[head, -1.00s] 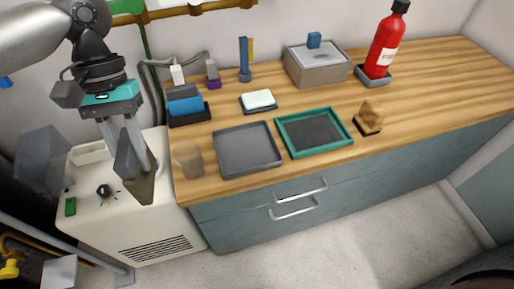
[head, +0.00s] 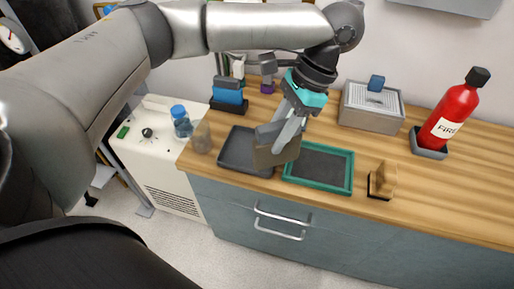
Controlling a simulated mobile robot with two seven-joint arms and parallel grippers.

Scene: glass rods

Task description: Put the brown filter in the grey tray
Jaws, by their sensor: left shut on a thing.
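My left gripper (head: 285,138) reaches down over the worktop, shut on a flat brown plate, the brown filter (head: 268,157). The filter hangs tilted in front of the right part of the grey tray (head: 236,150), near the edge of the green-rimmed tray. The grey tray is flat on the wood, and its right side is partly hidden by the filter and fingers. I cannot tell whether the filter touches the tray. My right gripper is not in view.
The green-rimmed tray (head: 320,169) lies just right of the grey one. A brownish cup (head: 201,138) stands to its left. A brown block in a black holder (head: 382,181), a grey box (head: 371,107) and a red extinguisher (head: 452,115) stand further right.

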